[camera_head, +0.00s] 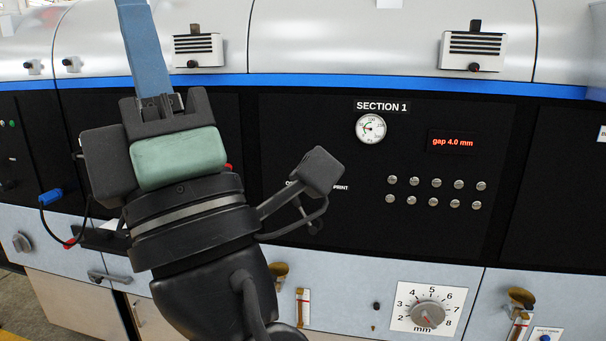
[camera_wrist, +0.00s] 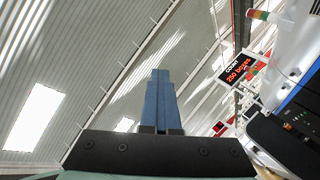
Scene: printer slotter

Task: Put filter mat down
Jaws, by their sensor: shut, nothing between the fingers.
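My gripper (camera_head: 131,8) points upward in front of the machine, at the left of the head view. Its long blue fingers run up to the top edge of the head view. The wrist view also shows the blue fingers (camera_wrist: 160,76) pressed together, with nothing held between them. I cannot make out a filter mat in either view. Two white slotted vent units, one at the left (camera_head: 197,50) and one at the right (camera_head: 473,50), sit on the grey upper cover. Whether a mat is inside them I cannot tell.
A black panel (camera_head: 330,230) carries a round gauge (camera_head: 371,128), a red display (camera_head: 455,141) reading "gap 4.0 mm" and several buttons. Below are a dial (camera_head: 427,314) and brass fittings (camera_head: 517,298). A blue plug with a cable (camera_head: 51,197) is at the left. The wrist view shows mostly ceiling.

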